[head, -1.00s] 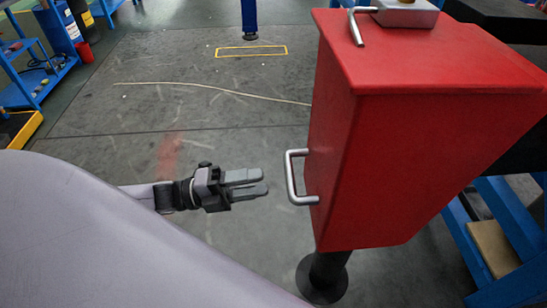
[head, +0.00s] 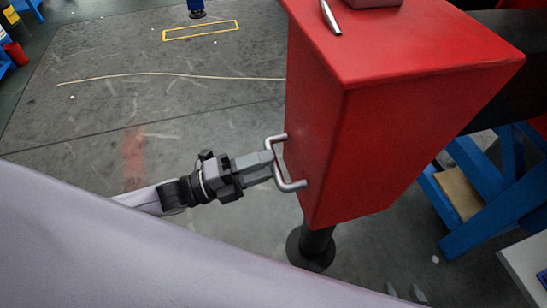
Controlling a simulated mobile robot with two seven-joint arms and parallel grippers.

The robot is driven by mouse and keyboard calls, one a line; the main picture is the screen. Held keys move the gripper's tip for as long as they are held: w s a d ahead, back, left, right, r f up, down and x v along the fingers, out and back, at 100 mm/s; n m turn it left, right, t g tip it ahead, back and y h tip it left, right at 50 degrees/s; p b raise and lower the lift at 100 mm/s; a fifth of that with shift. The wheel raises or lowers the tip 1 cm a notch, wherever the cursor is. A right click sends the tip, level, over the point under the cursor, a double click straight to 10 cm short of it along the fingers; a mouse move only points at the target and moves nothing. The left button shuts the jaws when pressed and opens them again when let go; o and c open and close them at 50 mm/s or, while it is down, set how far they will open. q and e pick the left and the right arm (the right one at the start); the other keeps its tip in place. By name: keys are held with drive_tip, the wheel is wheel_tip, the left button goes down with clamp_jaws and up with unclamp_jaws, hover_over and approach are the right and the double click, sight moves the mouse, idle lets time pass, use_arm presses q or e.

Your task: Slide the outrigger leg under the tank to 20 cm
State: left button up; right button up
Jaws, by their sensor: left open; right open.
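The red tank (head: 345,140) stands right of centre in the head view, with a silver U-shaped handle (head: 297,186) on its left side. The outrigger leg (head: 313,243) is a short dark post under the tank, ending in a round black foot on the floor; its upper part is hidden by the tank. My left gripper (head: 271,164) is open, with its fingertips at the handle's bar. I cannot tell whether they touch it or straddle it. My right gripper (head: 404,291) shows only as two separated grey fingertips at the bottom edge, open and away from the leg.
A blue frame (head: 500,195) stands right of the tank, with a pale block (head: 522,270) at the lower right. A thin pale line (head: 170,75) and a yellow floor outline (head: 200,31) lie beyond. The floor left of the tank is clear.

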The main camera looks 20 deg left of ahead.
use_arm(q)
drive_tip(key=shift+x, duration=1.25)
clamp_jaws()
drive_tip(key=shift+r+p+v, duration=0.1)
drive_tip(key=shift+p+v, duration=0.05)
drive_tip(key=shift+v, duration=0.45)
drive_tip(key=shift+r+p+v, duration=0.15)
drive_tip(key=shift+v, duration=0.5)
drive_tip(key=shift+c, duration=0.8)
unclamp_jaws()
drive_tip(key=shift+o, duration=0.8)
drive_tip(key=shift+w+d, duration=0.1)
